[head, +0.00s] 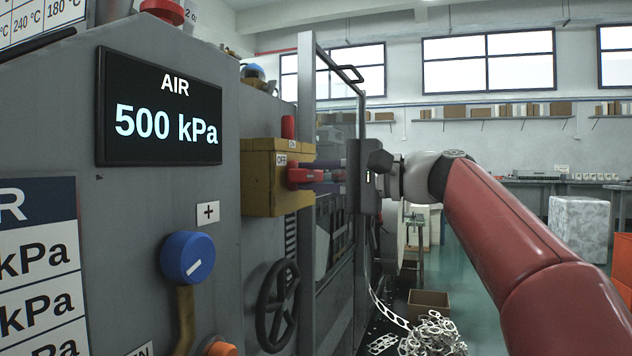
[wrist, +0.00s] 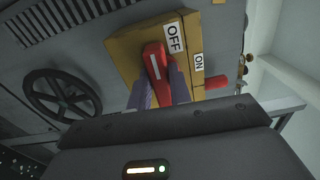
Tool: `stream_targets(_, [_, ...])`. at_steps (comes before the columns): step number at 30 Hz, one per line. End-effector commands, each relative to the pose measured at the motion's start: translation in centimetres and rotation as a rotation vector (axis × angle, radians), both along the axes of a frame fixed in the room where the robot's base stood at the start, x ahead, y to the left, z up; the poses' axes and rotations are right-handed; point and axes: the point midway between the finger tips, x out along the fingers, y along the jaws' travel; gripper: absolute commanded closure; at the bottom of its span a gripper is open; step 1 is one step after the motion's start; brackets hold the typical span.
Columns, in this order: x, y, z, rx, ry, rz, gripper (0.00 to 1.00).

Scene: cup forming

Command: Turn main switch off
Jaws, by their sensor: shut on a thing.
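The main switch is a yellow box (head: 262,185) on the grey machine wall, with a red handle (head: 300,176) on its face. In the wrist view the box (wrist: 125,45) carries an OFF label (wrist: 174,38) and an ON label (wrist: 198,62). The red handle (wrist: 154,64) has a white line, and its far end lies beside the OFF label, away from ON. My gripper (head: 318,176) reaches in from the right, with its fingers on both sides of the handle. It is shut on the handle; the fingers (wrist: 161,88) hide part of it.
A black handwheel (head: 278,306) is below the box, and a blue knob (head: 187,258) sits at lower left under the AIR display (head: 158,108) reading 500 kPa. A framed guard door (head: 308,80) stands close behind my gripper. Scrap metal (head: 432,335) lies on the floor.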

Motion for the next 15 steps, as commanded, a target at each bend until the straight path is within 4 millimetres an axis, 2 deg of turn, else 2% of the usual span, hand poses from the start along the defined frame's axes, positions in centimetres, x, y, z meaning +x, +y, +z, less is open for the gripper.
stream_targets(15, [0.0,0.01,-0.21,-0.024,-0.054,0.002,1.0])
